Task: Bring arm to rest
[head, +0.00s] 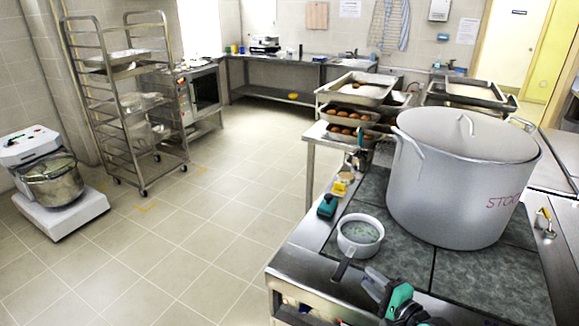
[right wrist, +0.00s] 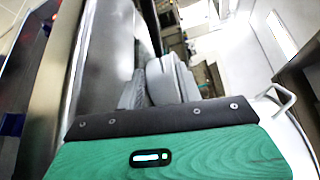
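My right gripper (head: 372,284), green and black with grey fingers, is at the bottom of the head view, over the front part of the stove counter. In the right wrist view its grey fingers (right wrist: 165,80) sit close together with nothing visible between them. It is apart from the small pan and the stockpot. My left gripper is not in the head view.
A large lidded stockpot (head: 447,190) stands on the stove (head: 480,275). A small pan (head: 360,240) with greenish contents stands left of it, close to my right gripper. A teal-and-black object (head: 327,206) lies near the counter's left edge. Open floor (head: 200,230) lies left.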

